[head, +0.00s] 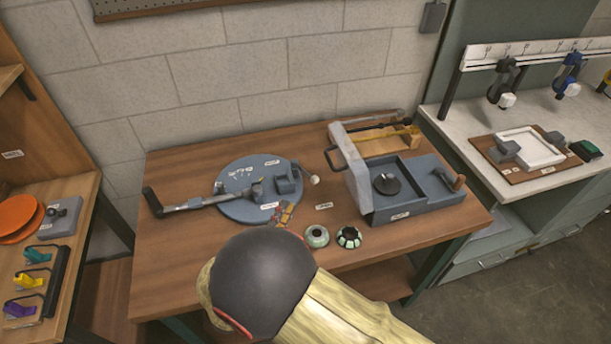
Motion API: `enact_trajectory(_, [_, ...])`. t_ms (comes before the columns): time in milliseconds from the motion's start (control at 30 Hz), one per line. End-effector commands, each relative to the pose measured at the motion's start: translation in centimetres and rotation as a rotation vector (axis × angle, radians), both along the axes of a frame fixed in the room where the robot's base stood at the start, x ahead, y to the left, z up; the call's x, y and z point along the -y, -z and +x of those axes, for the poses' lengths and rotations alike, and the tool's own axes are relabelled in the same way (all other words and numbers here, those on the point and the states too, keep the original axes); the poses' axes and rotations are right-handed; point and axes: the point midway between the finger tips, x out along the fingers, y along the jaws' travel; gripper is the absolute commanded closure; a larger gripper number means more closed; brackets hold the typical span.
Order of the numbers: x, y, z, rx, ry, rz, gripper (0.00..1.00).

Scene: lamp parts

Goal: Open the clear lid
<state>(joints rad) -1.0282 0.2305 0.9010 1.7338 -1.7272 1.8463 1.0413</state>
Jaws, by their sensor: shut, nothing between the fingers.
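A blue-grey box (405,212) stands on the right part of the wooden table. A pale, see-through-looking panel (349,160), which I take for the clear lid, stands on edge along the box's left side. A dark handle (332,163) sticks out on its left. The box's top is uncovered; a round black knob (386,184) shows in its left compartment. My arm's dark rounded joint and yellowish link fill the bottom middle of the head view. My gripper does not show.
On the wooden table (175,250), a round blue plate (259,188) carries a long lever (190,204). Two small round parts (317,236) (349,237) lie in front of the box. A wooden tray (380,143) with a yellow rod is behind it. A white bench (440,120) stands at right.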

Motion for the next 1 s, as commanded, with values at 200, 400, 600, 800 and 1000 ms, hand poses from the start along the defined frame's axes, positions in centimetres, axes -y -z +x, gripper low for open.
enact_trajectory(200, [0.2, -0.3, 0.3, -0.029, 0.027, -0.068, 1.0])
enact_trajectory(400, [1.5, -1.0, 2.5, -0.026, 0.03, -0.065, 1.0])
enact_trajectory(600, [3.2, -2.2, 5.9, -0.026, 0.031, -0.064, 1.0])
enact_trajectory(800, [5.1, -3.5, 8.7, -0.026, 0.03, -0.063, 1.0])
enact_trajectory(1000, [7.2, -4.5, 9.1, -0.028, 0.029, -0.065, 1.0])
